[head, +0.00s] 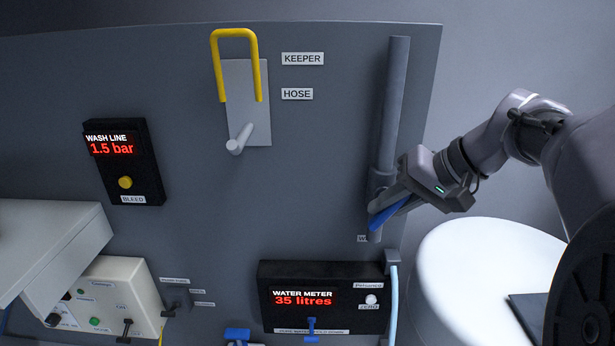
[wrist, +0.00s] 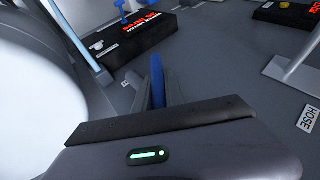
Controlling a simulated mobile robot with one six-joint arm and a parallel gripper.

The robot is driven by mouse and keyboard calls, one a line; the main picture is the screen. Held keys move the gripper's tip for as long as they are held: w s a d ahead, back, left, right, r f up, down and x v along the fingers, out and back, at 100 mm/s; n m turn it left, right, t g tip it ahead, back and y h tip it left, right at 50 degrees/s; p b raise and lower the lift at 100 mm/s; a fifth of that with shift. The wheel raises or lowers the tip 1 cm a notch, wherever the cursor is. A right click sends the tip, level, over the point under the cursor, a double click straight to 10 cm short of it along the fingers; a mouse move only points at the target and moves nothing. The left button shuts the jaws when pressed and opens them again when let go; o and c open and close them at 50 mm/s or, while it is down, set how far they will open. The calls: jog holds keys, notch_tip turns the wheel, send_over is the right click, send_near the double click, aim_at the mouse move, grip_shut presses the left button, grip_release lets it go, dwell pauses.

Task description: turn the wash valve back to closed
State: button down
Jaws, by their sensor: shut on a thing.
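The wash valve's blue lever (head: 392,214) is on the grey vertical pipe (head: 392,100) at the right of the panel. In the head view it slants up to the right from the pipe, partly covered by my gripper (head: 388,205). My gripper is shut on the lever. In the wrist view the blue lever (wrist: 157,78) stands between the fingers, beyond the dark edge of the gripper body. The valve body is mostly hidden behind my gripper. The label below it is cut off by the pipe, with only a "W" readable.
The water meter (head: 322,298) below reads 35 litres; the wash line display (head: 124,162) reads 1.5 bar. A yellow keeper (head: 236,34) and a grey hose peg (head: 240,139) are on the upper panel. A white round tank (head: 480,270) stands at the right, close to my arm.

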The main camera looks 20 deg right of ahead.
jog(key=y+b, duration=0.2)
jog(key=m+t+y+b, duration=0.1)
jog(key=b, duration=0.1)
jog(key=t+y+b, duration=0.1)
jog(key=y+b, duration=0.1)
jog(key=shift+f+m+y, duration=0.3)
jog(key=shift+f, duration=0.05)
jog(key=t+y+b, duration=0.1)
jog(key=b, duration=0.1)
jog(key=m+t+y+b, duration=0.1)
jog(key=b, duration=0.2)
jog(key=shift+r+y, duration=0.25)
jog(key=shift+y, duration=0.15)
jog(key=shift+r+t+b, duration=0.15)
jog(key=shift+t+b, duration=0.15)
jog(key=shift+b, duration=0.05)
jog(key=c, duration=1.4)
grip_release()
jog(key=shift+a, duration=0.1)
